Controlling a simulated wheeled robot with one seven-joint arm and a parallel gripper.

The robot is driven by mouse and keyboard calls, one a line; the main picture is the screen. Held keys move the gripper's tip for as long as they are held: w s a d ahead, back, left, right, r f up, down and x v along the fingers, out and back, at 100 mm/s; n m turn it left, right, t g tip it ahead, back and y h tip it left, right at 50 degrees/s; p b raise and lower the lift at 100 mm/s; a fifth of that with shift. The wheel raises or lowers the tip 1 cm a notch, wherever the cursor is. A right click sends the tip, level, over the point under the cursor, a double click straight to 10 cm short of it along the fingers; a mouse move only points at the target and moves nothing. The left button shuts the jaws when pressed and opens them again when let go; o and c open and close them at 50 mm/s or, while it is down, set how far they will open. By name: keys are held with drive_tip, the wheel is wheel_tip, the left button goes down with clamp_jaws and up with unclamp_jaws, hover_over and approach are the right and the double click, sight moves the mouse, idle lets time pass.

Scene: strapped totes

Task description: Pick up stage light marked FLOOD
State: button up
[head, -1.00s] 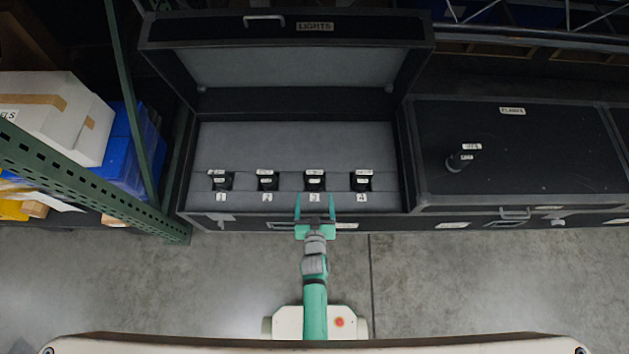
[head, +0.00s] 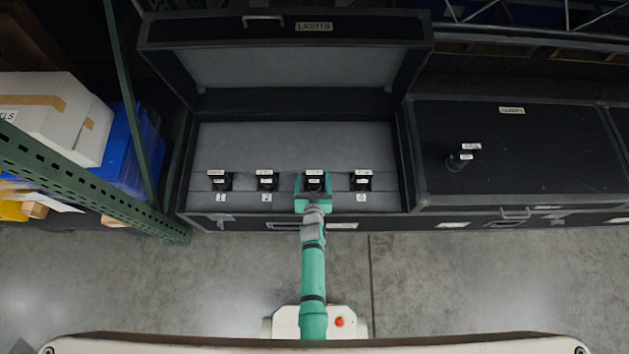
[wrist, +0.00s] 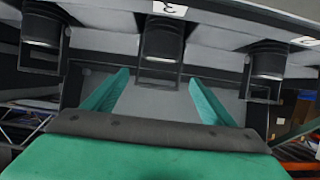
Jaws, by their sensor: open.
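Several black stage lights with small white labels stand in a row of slots in the open case; the label print is too small to read, so I cannot tell which is FLOOD. My gripper (head: 314,186) is open around the light at slot 3 (head: 314,181), one finger on each side. In the wrist view my gripper (wrist: 158,100) shows its green fingers apart, with the slot 3 light (wrist: 161,45) between and beyond them. The slot 4 light (head: 361,181) stands to the right, the slot 2 light (head: 267,181) and slot 1 light (head: 220,181) to the left.
The grey-lined case (head: 290,145) has its lid (head: 290,68) raised behind the lights. A closed black case (head: 550,150) to the right bears another black labelled item (head: 461,157). A green rack (head: 90,185) with boxes stands at the left. Bare floor lies in front.

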sight(314, 172)
drive_tip(key=shift+d+x, duration=0.2)
drive_tip(key=shift+x, duration=1.35)
drive_tip(key=shift+c, duration=0.7)
clamp_jaws()
drive_tip(key=shift+w, duration=0.1)
